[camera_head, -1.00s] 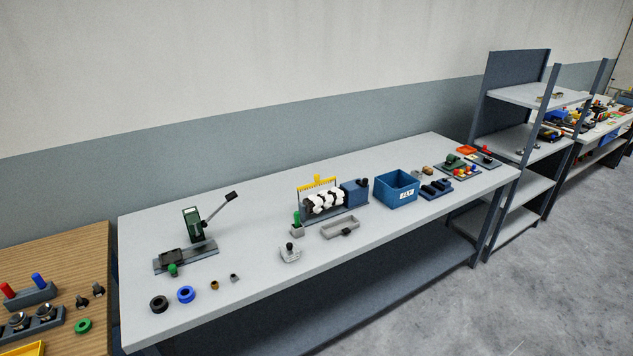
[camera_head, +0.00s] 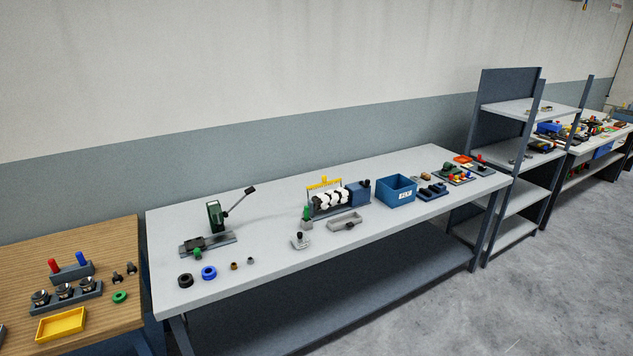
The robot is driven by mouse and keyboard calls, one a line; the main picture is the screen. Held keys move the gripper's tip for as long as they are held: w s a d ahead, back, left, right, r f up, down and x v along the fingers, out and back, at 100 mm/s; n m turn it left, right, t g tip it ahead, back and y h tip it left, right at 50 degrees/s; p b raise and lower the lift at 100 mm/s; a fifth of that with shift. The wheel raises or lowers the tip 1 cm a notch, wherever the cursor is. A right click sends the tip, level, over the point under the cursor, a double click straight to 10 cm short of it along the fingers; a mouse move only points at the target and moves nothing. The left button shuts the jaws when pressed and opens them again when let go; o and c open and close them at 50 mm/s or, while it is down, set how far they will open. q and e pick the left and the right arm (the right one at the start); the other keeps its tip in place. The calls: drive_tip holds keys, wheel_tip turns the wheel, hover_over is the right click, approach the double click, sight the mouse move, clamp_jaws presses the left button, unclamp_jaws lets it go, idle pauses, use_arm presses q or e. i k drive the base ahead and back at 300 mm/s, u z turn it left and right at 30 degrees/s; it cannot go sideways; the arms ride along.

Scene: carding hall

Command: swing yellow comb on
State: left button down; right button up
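The yellow comb (camera_head: 323,183) is a toothed bar held on a frame above and behind a black-and-white roller (camera_head: 331,198) at the middle of the grey table. A blue block (camera_head: 359,192) with a dark top stands at the roller's right end. From here I cannot tell whether the comb touches the roller. Neither of my grippers is in view.
On the grey table (camera_head: 270,262) stand a green lever press (camera_head: 215,216), a small green-handled piece (camera_head: 306,216), a grey tray (camera_head: 345,222) and a blue bin (camera_head: 397,190). A wooden table (camera_head: 110,235) is left, shelves (camera_head: 512,192) right. Grey floor (camera_head: 480,310) is open in front.

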sight(324, 183)
drive_tip(key=z, duration=0.65)
drive_tip(key=i, duration=1.1)
drive_tip(key=u, duration=0.1)
